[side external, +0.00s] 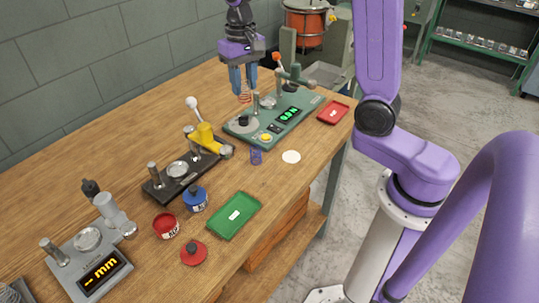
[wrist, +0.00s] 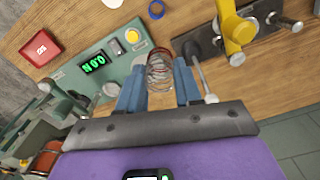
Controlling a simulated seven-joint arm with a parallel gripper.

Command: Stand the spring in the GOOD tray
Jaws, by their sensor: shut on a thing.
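The spring (side external: 245,98) is a thin copper-coloured wire coil. My gripper (side external: 243,88) is shut on it with two blue fingers, and its lower end shows below the fingertips. In the wrist view the spring (wrist: 159,73) lies between the fingers (wrist: 160,90). My gripper is beside the green tester, on its far left side in the side view. A green tray (side external: 222,226) with a white label lies at the table's front edge, empty. A red tray (side external: 343,106) with a label lies at the table's right end, empty. The tray labels are too small to read.
The green tester (side external: 243,134) has posts and a lit display. A black fixture with a yellow lever (side external: 206,139) and a grey gauge (side external: 97,277) stand farther left.

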